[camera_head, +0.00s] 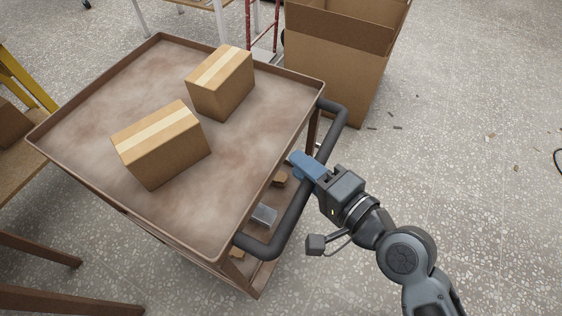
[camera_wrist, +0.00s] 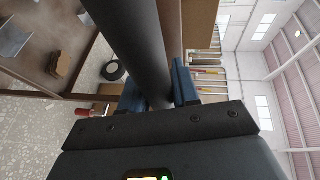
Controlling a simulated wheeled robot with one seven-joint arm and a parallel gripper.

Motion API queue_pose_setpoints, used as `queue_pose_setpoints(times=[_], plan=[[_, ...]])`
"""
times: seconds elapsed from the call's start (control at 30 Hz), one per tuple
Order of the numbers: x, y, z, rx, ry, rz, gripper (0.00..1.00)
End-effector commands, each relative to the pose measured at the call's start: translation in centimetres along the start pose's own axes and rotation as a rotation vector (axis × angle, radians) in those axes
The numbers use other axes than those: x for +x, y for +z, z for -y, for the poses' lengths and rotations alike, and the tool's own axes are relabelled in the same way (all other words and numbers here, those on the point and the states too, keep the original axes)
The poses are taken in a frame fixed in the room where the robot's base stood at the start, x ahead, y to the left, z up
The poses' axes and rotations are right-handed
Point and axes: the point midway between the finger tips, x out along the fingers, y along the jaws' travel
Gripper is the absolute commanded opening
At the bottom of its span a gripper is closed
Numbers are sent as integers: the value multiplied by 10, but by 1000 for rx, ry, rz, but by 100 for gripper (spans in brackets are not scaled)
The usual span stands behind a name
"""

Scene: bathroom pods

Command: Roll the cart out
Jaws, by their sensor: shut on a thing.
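The cart (camera_head: 80,95) is a brown metal trolley with a raised rim around its top tray and a lower shelf. Its dark tubular handle (camera_head: 283,224) sticks out on the right side. My gripper (camera_head: 306,165) is shut on the handle bar near its middle, with blue fingers on it. In the wrist view the bar (camera_wrist: 138,45) runs between the two blue fingers (camera_wrist: 160,92). Two taped cardboard boxes sit on the top tray, one nearer (camera_head: 163,146) and one farther (camera_head: 221,84).
A large open cardboard box (camera_head: 345,65) stands just beyond the cart's handle end. A wooden table (camera_head: 30,185) is close on the left. A red metal frame (camera_head: 264,30) and white legs are behind. Speckled floor (camera_head: 480,150) is mostly free on the right, with small scraps.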

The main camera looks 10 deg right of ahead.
Motion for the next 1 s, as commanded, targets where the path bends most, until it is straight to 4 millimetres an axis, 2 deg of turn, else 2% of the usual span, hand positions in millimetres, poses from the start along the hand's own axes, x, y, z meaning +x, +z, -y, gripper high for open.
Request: queue_pose_setpoints(times=[0.03,0.3,0.73,0.77,0.97,1.0], plan=[[-7,-3,-6,-1,4,-1,0],[-27,-11,-8,-1,3,0,0],[-30,-13,-8,0,3,0,0],[-30,-13,-8,0,3,0,31],[-29,-12,-7,0,2,0,50],[-29,-12,-7,0,2,0,51]])
